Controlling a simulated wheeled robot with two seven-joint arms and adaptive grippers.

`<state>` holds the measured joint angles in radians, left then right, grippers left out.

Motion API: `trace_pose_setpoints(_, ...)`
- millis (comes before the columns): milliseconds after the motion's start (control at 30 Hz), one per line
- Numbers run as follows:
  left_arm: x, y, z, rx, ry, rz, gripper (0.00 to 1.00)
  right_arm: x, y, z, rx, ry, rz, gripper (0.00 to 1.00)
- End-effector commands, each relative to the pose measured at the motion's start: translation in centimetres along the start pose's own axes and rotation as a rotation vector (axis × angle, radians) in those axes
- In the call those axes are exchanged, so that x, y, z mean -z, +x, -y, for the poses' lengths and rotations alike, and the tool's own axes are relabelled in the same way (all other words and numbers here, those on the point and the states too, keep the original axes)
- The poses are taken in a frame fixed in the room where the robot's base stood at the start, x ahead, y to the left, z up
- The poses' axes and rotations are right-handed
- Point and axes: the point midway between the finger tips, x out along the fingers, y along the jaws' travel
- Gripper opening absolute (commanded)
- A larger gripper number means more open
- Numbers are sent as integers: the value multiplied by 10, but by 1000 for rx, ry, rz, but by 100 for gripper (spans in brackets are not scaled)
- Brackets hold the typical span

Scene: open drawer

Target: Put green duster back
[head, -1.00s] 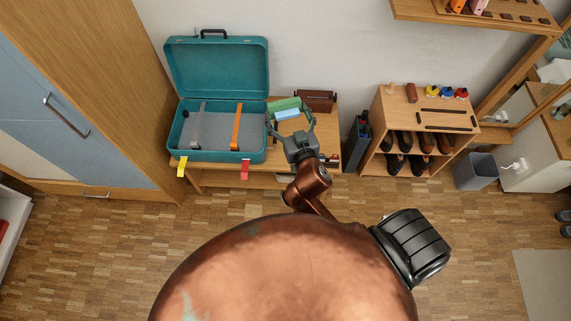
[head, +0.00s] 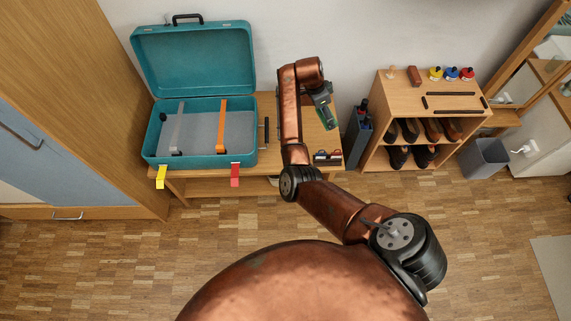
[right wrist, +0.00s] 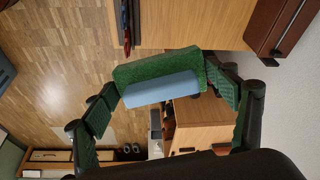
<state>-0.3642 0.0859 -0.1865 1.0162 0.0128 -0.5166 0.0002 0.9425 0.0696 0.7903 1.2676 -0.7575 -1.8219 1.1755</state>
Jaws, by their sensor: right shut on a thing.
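The green duster (right wrist: 150,68), a green block with a light blue face, is between the two fingers of my right gripper (right wrist: 162,92) in the right wrist view. The fingers press on its two ends. In the head view my right gripper (head: 325,112) is held over the right end of the wooden bench, left of the shoe rack; only a little green shows there, the rest hidden by the gripper. The shoe rack (head: 398,89) has dark strips (head: 455,103) framing a bare patch on its top. My left gripper is not in view.
An open teal suitcase (head: 205,159) stands on the wooden bench (head: 266,105). A dark blue bin (head: 357,138) stands between bench and rack. Brush, brown block and several coloured tins line the rack's back edge. A grey bin (head: 486,158) is at right.

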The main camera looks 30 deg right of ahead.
Motion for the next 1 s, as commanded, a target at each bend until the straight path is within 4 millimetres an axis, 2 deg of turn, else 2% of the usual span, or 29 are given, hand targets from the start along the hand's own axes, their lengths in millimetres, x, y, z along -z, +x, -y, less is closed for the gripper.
trace_pose_setpoints(33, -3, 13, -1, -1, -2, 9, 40, -24, 25, 0, -23, 48, 51, 60)
trace_pose_setpoints(133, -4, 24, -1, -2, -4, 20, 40, -65, 52, -4, -46, 147, 140, 60)
trace_pose_setpoints(300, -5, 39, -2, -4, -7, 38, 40, -136, 77, -10, -55, 257, 252, 60)
trace_pose_setpoints(400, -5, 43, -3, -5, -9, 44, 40, -166, 81, -14, -52, 288, 291, 60)
trace_pose_setpoints(500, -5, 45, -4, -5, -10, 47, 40, -183, 82, -16, -48, 302, 312, 60)
trace_pose_setpoints(600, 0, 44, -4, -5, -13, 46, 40, -192, 86, -17, -47, 307, 320, 60)
trace_pose_setpoints(900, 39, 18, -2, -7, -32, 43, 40, -208, 131, -18, -49, 306, 320, 60)
trace_pose_setpoints(1000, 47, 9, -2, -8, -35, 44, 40, -210, 138, -17, -47, 306, 320, 60)
